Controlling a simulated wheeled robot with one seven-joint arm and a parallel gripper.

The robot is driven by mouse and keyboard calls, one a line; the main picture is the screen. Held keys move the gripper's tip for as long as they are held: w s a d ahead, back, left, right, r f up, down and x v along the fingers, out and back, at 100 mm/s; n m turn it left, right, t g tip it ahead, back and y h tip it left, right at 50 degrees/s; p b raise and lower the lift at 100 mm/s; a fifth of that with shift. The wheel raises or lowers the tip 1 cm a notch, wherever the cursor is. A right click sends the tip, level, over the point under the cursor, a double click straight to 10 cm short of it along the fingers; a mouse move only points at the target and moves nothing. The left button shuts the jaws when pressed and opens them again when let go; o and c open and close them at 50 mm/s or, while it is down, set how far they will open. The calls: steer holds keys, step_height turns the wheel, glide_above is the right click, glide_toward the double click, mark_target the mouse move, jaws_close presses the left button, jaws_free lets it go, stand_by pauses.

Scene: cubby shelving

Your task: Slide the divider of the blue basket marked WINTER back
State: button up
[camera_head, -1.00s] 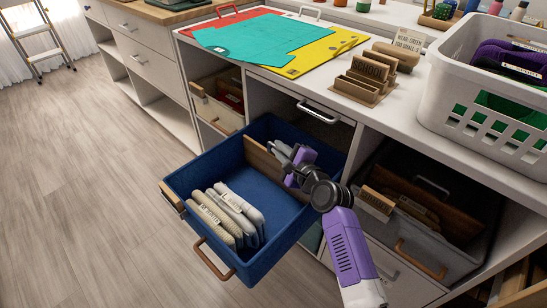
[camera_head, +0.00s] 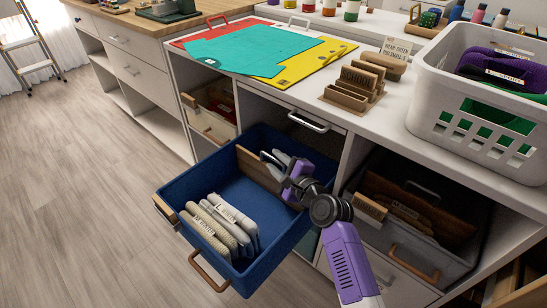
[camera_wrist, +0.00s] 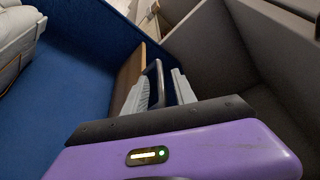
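The blue basket (camera_head: 167,188) is pulled partly out of its cubby in the head view. Its lettering is too small to read. The brown wooden divider (camera_head: 256,169) stands across it toward the back, and its right part is hidden by my gripper. My gripper (camera_head: 277,158) is inside the basket by the divider, its light fingers on the back side. In the wrist view its grey ribbed fingers (camera_wrist: 160,92) look spread apart, with a dark loop handle between them. The divider (camera_wrist: 130,70) shows just left of the fingers. I cannot tell whether they touch it.
Folded light knitted items (camera_head: 222,226) stand in the basket's front part. A grey basket (camera_head: 393,228) fills the cubby to the right. The counter above holds coloured sheets (camera_head: 262,48), a wooden rack (camera_head: 357,85) and a white laundry basket (camera_head: 430,90).

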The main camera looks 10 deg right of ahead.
steer(key=p+v, duration=0.1)
steer(key=v, duration=0.4)
steer(key=shift+s+d+r, duration=0.1)
steer(key=shift+s+d, duration=0.05)
steer(key=shift+s, duration=0.15)
steer(key=r+n, duration=0.1)
steer(key=d+r+n+t+h, duration=0.1)
steer(key=r, duration=0.1)
steer(key=d+r+n, duration=0.1)
steer(key=n, duration=0.1)
steer(key=shift+d+r+t+h, duration=0.15)
steer(key=shift+d+t+h, duration=0.15)
steer(key=shift+t, duration=0.1)
steer(key=s+d+r+n+g+h, duration=0.15)
steer(key=s+n, duration=0.75)
steer(key=s, duration=1.5)
steer(key=s+n+g+h, duration=0.15)
steer(key=s+n, duration=0.65)
steer(key=s, duration=1.7)
step_height(320, 180, up, 19)
steer(key=t+p, duration=0.1)
steer(key=p, duration=1.8)
steer(key=shift+w+f, duration=0.2)
steer(key=shift+w, duration=0.1)
